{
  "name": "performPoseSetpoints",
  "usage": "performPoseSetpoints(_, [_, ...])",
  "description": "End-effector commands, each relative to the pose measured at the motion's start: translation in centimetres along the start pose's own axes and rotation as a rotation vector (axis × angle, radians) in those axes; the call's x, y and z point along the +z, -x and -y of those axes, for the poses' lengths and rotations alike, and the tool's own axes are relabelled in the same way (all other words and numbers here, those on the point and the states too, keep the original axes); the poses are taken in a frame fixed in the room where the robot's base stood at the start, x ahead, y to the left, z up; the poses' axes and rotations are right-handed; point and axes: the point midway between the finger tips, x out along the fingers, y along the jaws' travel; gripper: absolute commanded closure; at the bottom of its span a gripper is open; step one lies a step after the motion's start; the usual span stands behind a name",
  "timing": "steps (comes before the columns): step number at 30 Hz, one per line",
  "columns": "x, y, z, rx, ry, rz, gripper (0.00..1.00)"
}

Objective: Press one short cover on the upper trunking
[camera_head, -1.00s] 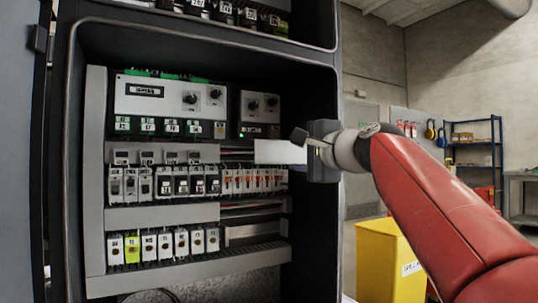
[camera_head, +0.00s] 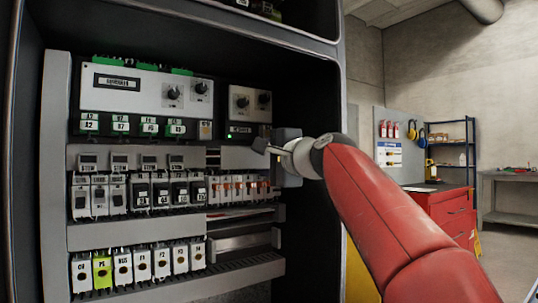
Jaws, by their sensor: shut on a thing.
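A short pale grey cover (camera_head: 238,158) is at the right end of the upper trunking (camera_head: 212,153), in line with the longer cover (camera_head: 190,152) to its left. A narrow slotted gap shows between the two. I cannot tell whether the short cover is seated or just in front of the channel. My gripper (camera_head: 266,148) is shut on the short cover at its right end. The gripper hides that end of it.
Breakers (camera_head: 150,192) sit right below the upper trunking and control modules (camera_head: 145,92) above it. The lower trunking (camera_head: 135,230) has an open stretch with wires at right. The cabinet's right wall (camera_head: 312,215) is close beside my gripper.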

Motion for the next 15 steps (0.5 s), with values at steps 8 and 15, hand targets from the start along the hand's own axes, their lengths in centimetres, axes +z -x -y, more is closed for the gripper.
performPoseSetpoints(8, [0.0,-2.3,0.1,0.001,0.0,0.0,0.9])
performPoseSetpoints(15, [0.0,-4.1,0.2,0.0,-0.001,0.0,0.9])
